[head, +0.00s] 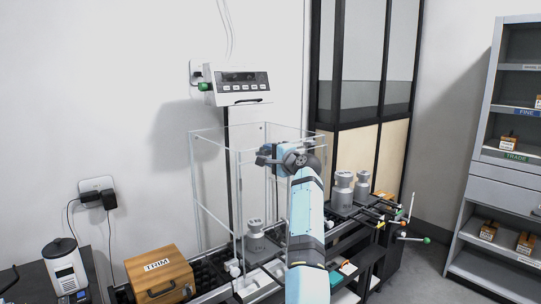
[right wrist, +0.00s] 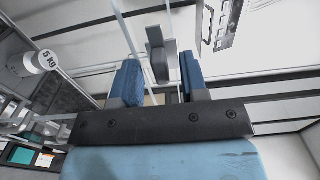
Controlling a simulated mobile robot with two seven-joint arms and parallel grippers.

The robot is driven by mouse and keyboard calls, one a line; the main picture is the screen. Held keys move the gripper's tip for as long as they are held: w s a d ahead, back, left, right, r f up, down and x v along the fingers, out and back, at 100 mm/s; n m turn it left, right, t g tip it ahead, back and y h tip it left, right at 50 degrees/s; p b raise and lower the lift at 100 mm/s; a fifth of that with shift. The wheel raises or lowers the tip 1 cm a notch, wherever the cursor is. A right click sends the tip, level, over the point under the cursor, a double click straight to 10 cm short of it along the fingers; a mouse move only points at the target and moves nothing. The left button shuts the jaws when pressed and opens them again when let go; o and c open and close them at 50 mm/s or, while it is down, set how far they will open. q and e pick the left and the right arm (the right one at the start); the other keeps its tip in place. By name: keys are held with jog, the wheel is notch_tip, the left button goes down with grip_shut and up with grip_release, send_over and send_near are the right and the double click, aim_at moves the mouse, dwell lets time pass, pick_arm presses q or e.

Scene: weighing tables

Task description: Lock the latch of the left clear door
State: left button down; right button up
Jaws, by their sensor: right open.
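The clear enclosure with see-through door panels (head: 215,210) stands on the dark bench, with thin pale edges. My right gripper (head: 266,156) is at the upper part of its front, seen from behind my arm. In the right wrist view my right gripper (right wrist: 161,82) is open, its two blue fingers apart. A grey block-shaped piece, seemingly a latch (right wrist: 158,52), shows between and beyond the fingertips beside clear panel edges. I cannot tell whether the fingers touch it, or whether it is locked. My arm hides part of the enclosure in the head view. My left gripper is out of view.
A grey weight (head: 255,240) stands low at the enclosure; a 5 KG weight (right wrist: 36,62) shows in the right wrist view. More weights (head: 343,192) stand right of my arm. A display box (head: 239,88) hangs above. A wooden TRIM box (head: 160,275) sits left.

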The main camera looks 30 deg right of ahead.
grip_shut()
jog(key=n, duration=0.4)
jog(key=shift+n+b, duration=0.3)
jog(key=shift+b, duration=0.05)
jog(key=n, duration=0.4)
jog(key=shift+d+n, duration=0.1)
jog(key=shift+n, duration=0.2)
jog(key=n, duration=0.4)
jog(key=shift+n, duration=0.3)
jog(key=shift+n+p, duration=0.3)
jog(key=shift+n, duration=1.8)
